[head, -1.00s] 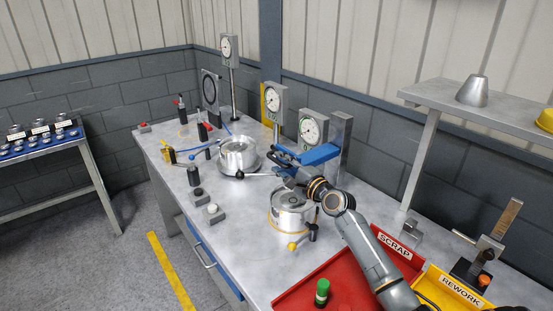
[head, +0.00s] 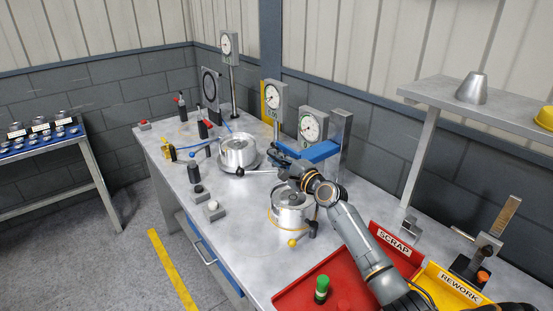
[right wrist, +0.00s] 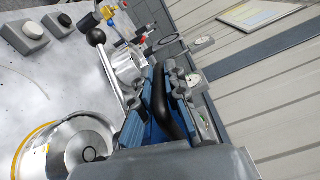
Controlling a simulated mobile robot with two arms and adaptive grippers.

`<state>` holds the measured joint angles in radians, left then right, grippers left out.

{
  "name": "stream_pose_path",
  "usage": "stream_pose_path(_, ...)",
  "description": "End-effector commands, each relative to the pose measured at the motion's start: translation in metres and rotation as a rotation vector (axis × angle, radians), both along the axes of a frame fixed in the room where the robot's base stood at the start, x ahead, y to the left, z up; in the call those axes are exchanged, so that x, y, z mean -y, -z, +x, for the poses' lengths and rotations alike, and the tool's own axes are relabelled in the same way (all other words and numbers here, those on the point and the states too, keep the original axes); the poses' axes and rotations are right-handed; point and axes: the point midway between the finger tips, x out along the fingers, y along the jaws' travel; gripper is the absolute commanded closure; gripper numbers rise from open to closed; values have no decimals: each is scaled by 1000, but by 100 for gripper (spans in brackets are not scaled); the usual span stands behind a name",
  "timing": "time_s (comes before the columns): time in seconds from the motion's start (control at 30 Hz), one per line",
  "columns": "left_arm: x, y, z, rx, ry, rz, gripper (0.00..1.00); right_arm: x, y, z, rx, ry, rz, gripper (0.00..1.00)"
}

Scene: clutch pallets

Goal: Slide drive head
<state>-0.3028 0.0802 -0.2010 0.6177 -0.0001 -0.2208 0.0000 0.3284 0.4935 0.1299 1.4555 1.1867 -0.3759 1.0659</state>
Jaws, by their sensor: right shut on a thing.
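The blue drive head (head: 321,151) sticks out to the left from a grey upright column (head: 343,143) at the back of the bench. My right gripper (head: 281,158) is at its outer left end, above the bench between two round metal fixtures. In the right wrist view, a dark curved handle (right wrist: 162,100) runs between blue parts in front of my gripper (right wrist: 170,78), and the gripper is shut on it. The exact finger contact is partly hidden. The near fixture (head: 291,215) stands below my wrist, and the far fixture (head: 238,152) stands beyond. My left gripper is not in view.
A lever with a black ball (right wrist: 95,37) lies close to my gripper. Dial gauges (head: 312,125) stand behind the drive head. A red scrap tray (head: 345,285) and yellow rework tray (head: 450,290) are at the near right.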

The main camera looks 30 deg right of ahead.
Motion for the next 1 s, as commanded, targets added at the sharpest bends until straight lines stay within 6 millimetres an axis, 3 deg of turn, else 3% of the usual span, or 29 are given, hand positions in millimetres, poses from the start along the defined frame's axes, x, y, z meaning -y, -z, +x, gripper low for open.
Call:
stream_pose_path(0.23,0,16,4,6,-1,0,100,0,18,0,-2,1,0,100)
stream_pose_path(0.6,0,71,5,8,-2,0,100,-1,79,0,-7,-2,1,100)
stream_pose_path(1.0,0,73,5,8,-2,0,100,-1,82,0,-8,-3,0,100)
